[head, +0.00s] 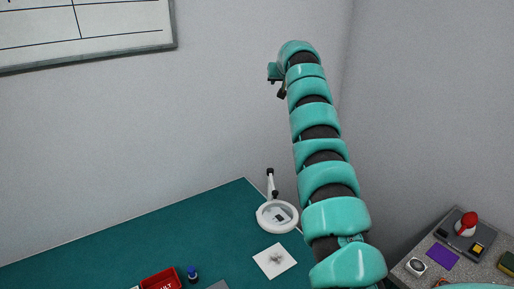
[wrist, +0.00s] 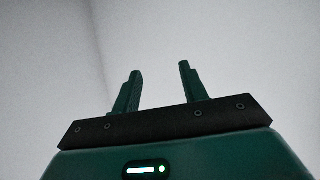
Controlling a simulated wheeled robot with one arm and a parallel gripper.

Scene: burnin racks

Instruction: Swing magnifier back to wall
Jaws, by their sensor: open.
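The magnifier (head: 278,216) is a white ring with a lens, on the green bench at its far corner near the wall. Its short arm (head: 271,184) is white with black joints and rises behind the ring. A small dark item shows through the lens. My arm stretches up in front of the wall, to the right of the magnifier. My gripper (head: 276,84) is high above it, small and partly hidden in the head view. In the wrist view my gripper (wrist: 157,90) has its two fingers apart with nothing between them, facing bare wall.
A white square with a grey heap (head: 275,260) lies before the magnifier. A red bin (head: 161,281) and a blue-capped bottle (head: 193,274) stand at the front. A grey counter (head: 408,270) with small items is at right. A whiteboard (head: 85,30) hangs upper left.

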